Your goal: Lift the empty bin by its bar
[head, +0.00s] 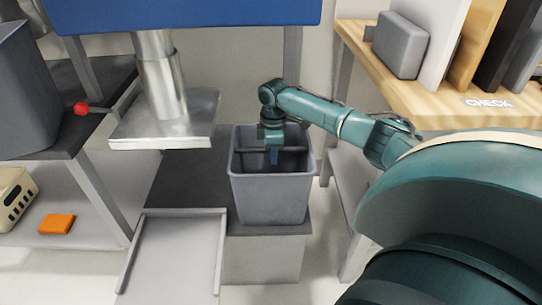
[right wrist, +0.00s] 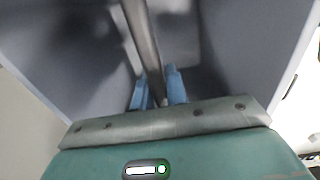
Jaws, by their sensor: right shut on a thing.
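The grey bin (head: 268,200) stands upright on a dark surface in the middle of the head view. Its dark bar (head: 296,149) runs across the opening, and no contents show in the part of the inside I can see. My right gripper (head: 273,155) reaches down to the bar from above. In the right wrist view the bar (right wrist: 143,40) runs down between the two blue fingers of the right gripper (right wrist: 159,88), which is shut on it. The bin's inner walls (right wrist: 240,40) fill most of that view. My left gripper is not in view.
A metal press-like column with a flat plate (head: 165,125) stands close left of the bin. A pale tray or chute (head: 172,260) lies in front. A wooden shelf (head: 440,105) with boards is at right. An orange block (head: 57,223) lies on the left lower shelf.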

